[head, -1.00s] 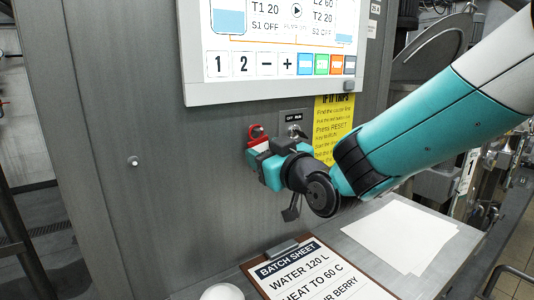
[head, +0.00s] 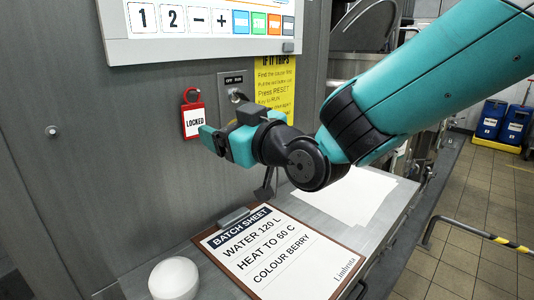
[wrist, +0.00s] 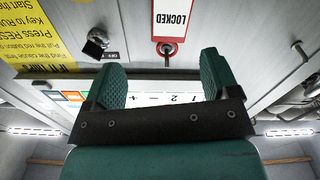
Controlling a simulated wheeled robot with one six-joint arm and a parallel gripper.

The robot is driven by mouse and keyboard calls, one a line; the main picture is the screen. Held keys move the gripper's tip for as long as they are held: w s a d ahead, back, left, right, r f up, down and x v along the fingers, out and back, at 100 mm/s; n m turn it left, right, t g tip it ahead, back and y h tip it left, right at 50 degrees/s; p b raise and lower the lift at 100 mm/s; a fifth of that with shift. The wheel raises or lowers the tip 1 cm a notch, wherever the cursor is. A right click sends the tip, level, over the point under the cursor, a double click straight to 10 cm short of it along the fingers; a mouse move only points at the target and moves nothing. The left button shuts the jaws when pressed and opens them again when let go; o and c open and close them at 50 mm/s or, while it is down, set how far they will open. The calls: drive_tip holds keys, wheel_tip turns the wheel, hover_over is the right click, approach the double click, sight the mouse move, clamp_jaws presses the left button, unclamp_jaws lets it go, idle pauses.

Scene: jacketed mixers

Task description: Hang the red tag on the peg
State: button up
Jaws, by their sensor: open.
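The red tag (head: 193,122), with a white face reading LOCKED, hangs upright against the grey cabinet panel by its red top loop. In the wrist view the tag (wrist: 170,18) appears upside down, and a small peg (wrist: 166,49) shows at its loop. The loop seems to be around the peg. My gripper (head: 213,140) is just right of and below the tag, in front of the panel. Its fingers are open and empty in the wrist view (wrist: 160,72), with the tag beyond them and apart from them.
A key switch (head: 236,96) and a yellow notice (head: 273,88) are right of the tag. A control screen (head: 200,25) juts out above. Below is a shelf with a batch sheet clipboard (head: 275,250), white paper (head: 350,200) and a round white object (head: 173,279).

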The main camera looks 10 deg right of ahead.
drive_tip(key=b+v, duration=0.3)
drive_tip(key=v, duration=0.7)
drive_tip(key=s+d+f+m+g+h, duration=0.1)
drive_tip(key=s+d+f+g+h, duration=0.2)
drive_tip(key=s+f+g, duration=0.4)
drive_tip(key=s+d+f+m+g+h, duration=0.1)
drive_tip(key=s+d+f+g+h, duration=0.2)
drive_tip(key=s+f+g, duration=0.4)
drive_tip(key=shift+s+f+g, duration=0.4)
drive_tip(key=shift+s+g, duration=0.1)
drive_tip(key=shift+s, duration=0.65)
drive_tip(key=shift+a, duration=0.1)
